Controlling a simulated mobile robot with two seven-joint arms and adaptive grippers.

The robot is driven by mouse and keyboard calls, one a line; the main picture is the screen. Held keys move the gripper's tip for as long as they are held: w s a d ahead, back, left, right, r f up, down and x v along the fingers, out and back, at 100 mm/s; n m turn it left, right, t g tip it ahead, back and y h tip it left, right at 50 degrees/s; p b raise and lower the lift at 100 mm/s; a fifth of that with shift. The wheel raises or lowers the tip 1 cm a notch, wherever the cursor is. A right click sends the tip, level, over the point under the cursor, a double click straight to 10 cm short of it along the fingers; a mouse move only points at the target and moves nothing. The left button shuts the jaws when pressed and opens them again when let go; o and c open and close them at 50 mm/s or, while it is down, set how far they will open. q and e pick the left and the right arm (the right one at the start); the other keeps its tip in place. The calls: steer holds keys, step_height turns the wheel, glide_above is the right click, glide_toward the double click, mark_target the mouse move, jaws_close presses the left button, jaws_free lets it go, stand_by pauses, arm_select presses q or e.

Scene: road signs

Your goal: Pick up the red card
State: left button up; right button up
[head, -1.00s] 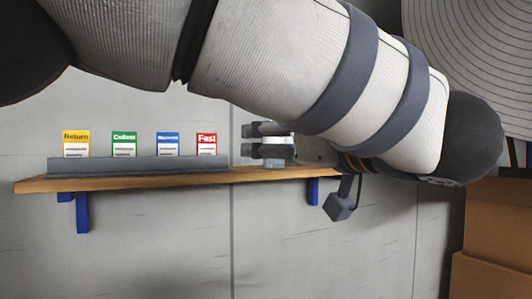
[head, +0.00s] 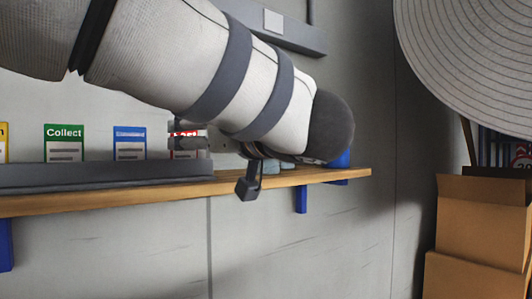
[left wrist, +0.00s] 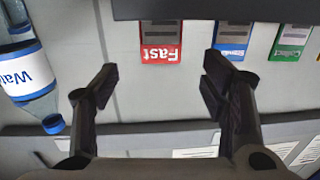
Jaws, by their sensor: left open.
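The red card marked "Fast" (head: 186,154) stands upright at the right end of a row of cards in a grey holder (head: 100,173). In the head view my left gripper (head: 176,137) overlaps the card and covers part of it. In the left wrist view the red card (left wrist: 161,43) appears upside down, just beyond my open left fingers (left wrist: 161,82) and lined up with the gap between them. Nothing is between the fingers. My right gripper is not in view.
A blue card (head: 130,143) stands beside the red one, then a green card (head: 64,142) and a yellow card (head: 3,142). The holder sits on a wooden shelf (head: 300,178). A water bottle (left wrist: 30,80) shows in the left wrist view. Cardboard boxes (head: 475,240) stand at right.

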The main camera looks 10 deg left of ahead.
mark_target(185, 134)
arm_select(q)
steer(key=x, duration=0.5)
steer(key=shift+w+a+r, duration=0.15)
steer(key=shift+a+r, duration=0.1)
steer(key=shift+r, duration=0.05)
steer(key=c, duration=0.8)
steer(key=shift+c, duration=0.2)
